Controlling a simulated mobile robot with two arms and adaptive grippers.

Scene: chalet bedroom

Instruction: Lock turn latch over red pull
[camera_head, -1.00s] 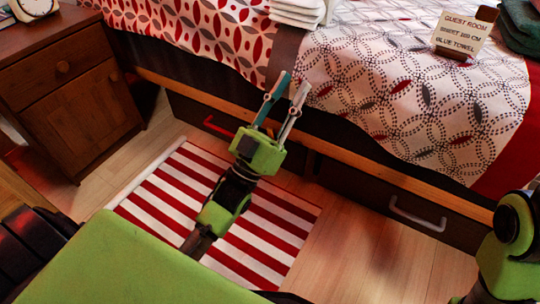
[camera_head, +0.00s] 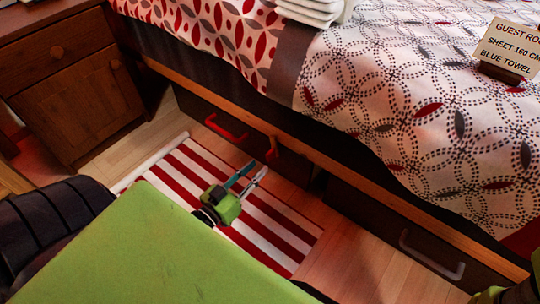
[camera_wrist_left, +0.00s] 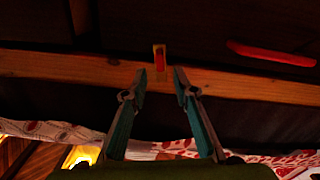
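The red pull (camera_head: 226,129) is a bar handle on the dark drawer front under the bed; it also shows at the upper right of the left wrist view (camera_wrist_left: 272,53). My left gripper (camera_head: 258,167) is open and empty, low in front of the latch. In the left wrist view its fingertips (camera_wrist_left: 160,78) frame the latch, apparently without touching it.
A wooden rail (camera_head: 350,167) runs above the drawers, with the bedspread (camera_head: 400,100) hanging over it. A grey-handled drawer (camera_head: 430,255) is at right. A nightstand (camera_head: 80,105) stands at left. A striped rug (camera_head: 285,225) covers the floor in front.

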